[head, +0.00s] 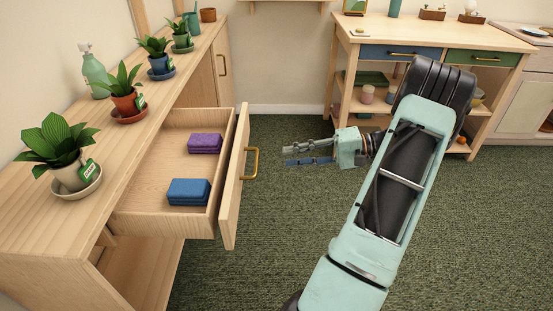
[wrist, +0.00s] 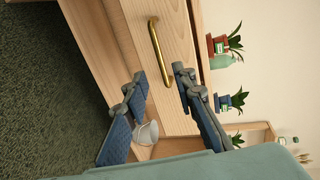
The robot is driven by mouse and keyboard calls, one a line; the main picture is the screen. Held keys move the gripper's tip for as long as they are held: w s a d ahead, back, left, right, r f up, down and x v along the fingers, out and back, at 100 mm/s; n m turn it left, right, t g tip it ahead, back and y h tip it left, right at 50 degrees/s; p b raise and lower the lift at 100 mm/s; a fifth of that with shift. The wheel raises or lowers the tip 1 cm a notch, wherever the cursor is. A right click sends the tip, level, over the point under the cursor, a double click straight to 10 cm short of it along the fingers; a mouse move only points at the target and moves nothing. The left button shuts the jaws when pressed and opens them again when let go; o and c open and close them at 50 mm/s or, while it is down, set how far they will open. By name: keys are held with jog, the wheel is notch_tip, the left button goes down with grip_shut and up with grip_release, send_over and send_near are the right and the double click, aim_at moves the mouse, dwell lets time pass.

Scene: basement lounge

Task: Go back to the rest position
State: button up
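My gripper (head: 287,156) is at the middle of the head view, to the right of the open drawer, pointing left with empty space between its fingers. In the wrist view my gripper (wrist: 158,80) shows its two fingers spread apart, holding nothing. The drawer (head: 231,200) is pulled out of the wooden cabinet. Its brass handle (head: 251,163) is left of my fingertips, and they appear apart from it. The handle also shows in the wrist view (wrist: 160,50), beyond the fingertips. Inside the drawer lie a purple folded cloth-like item (head: 205,143) and a blue one (head: 188,191).
Several potted plants, one in a white pot (head: 70,176), and a green bottle (head: 94,72) line the cabinet top (head: 40,219). A wooden workbench (head: 440,38) with small drawers and shelves stands behind my arm. Green carpet (head: 255,260) is clear between the drawer and my arm.

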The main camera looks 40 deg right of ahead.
jog(key=shift+s+d+r, duration=0.15)
jog(key=shift+s+d, duration=0.25)
jog(key=shift+d, duration=0.1)
